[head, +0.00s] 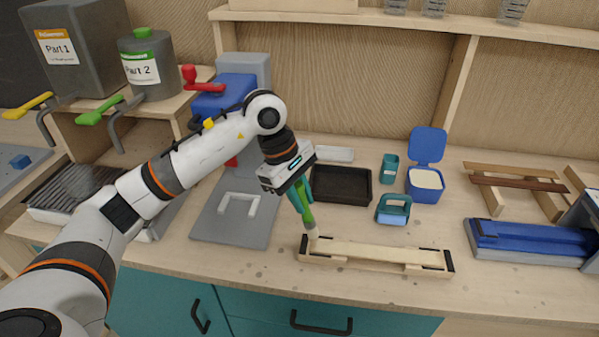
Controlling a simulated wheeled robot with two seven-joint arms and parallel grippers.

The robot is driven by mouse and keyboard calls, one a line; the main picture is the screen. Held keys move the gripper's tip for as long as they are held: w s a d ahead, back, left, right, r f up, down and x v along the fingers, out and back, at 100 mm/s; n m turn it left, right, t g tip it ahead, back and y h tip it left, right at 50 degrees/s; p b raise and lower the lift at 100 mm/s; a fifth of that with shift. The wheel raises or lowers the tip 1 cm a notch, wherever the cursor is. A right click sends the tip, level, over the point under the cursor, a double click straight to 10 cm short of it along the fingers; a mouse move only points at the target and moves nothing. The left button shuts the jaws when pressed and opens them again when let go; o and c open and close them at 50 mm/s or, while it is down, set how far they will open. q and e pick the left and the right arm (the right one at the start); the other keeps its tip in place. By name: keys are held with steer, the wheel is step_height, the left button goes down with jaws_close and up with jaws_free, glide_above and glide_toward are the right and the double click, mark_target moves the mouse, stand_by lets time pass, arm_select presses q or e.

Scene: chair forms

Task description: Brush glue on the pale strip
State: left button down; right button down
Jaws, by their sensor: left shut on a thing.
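My left gripper (300,188) is shut on a green-handled brush (304,208). The brush hangs steeply down from the fingers, slightly tilted. Its pale bristle tip is at the left end of the pale strip (370,250); I cannot tell whether it touches. The strip lies in a light wooden holder (372,265) with dark corner pieces, near the front of the bench. No glue can be made out on the strip. My right gripper is not in view.
A black tray (341,199) sits behind the strip. A teal-handled block (393,215), a teal cup (390,168) and an open blue box (425,195) of pale contents stand right of it. A grey mat (225,232) with a white U-shaped piece lies left. A blue form (535,238) lies right.

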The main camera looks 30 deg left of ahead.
mark_target(301, 184)
arm_select(q)
steer(key=shift+d+r+p, duration=0.25)
steer(key=shift+r+p, duration=0.1)
steer(key=shift+r, duration=0.7)
steer(key=shift+p+v, duration=0.55)
steer(key=shift+v, duration=0.55)
steer(key=shift+w+d+r, duration=0.1)
steer(key=shift+d+r, duration=0.15)
steer(key=shift+r, duration=0.3)
steer(key=shift+a, duration=0.1)
